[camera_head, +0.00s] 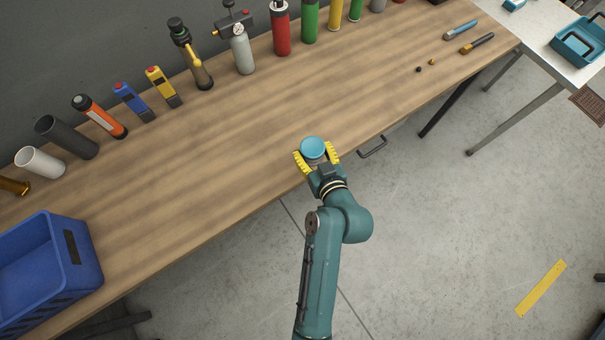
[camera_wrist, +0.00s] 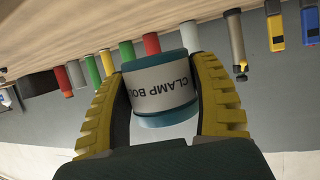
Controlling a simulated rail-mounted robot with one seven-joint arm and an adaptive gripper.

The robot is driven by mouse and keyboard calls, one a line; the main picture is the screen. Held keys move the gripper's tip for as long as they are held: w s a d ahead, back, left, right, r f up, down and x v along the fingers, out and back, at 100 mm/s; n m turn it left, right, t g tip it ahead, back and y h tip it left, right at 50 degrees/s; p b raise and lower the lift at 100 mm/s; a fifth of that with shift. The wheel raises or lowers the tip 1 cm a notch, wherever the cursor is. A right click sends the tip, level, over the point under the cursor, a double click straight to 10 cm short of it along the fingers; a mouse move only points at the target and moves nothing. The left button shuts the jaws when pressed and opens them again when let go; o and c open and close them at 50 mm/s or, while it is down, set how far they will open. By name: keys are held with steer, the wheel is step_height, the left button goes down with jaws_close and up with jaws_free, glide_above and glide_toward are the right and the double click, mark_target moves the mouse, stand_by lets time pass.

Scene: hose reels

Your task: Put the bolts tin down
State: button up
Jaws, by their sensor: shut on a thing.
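The bolts tin is a small round tin with a blue lid (camera_head: 313,147); in the wrist view its white label (camera_wrist: 160,88) reads "CLAMP BO", upside down, between blue-green bands. My gripper (camera_head: 317,158) has yellow ribbed fingers and is shut on the tin's sides, one finger on each side. In the wrist view the fingers (camera_wrist: 163,95) also press against it. The tin is at the front edge of the wooden bench (camera_head: 230,150) in the head view. I cannot tell whether its base touches the bench top.
A blue crate (camera_head: 85,250) stands at the bench's left end. Several cylinders and tools line the back, including a red cylinder (camera_head: 282,30) and an orange torch (camera_head: 100,117). The middle of the bench is clear. A handle (camera_head: 373,148) juts from the front edge.

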steer(key=a+n+y+b, duration=0.1)
steer(key=w+a+n+g+y+b, duration=0.1)
steer(key=shift+a+r+n+g+y+b, duration=0.2)
steer(key=shift+n+g+y+b, duration=0.1)
steer(key=shift+n+y+b, duration=0.1)
step_height(320, 180, down, 9)
steer(key=shift+a+f+b, duration=0.1)
steer(key=shift+f+b, duration=0.1)
steer(key=shift+b, duration=0.55)
steer(key=shift+f, duration=0.25)
steer(key=o, duration=1.2)
steer(key=shift+r, duration=0.1)
steer(key=shift+o, duration=0.2)
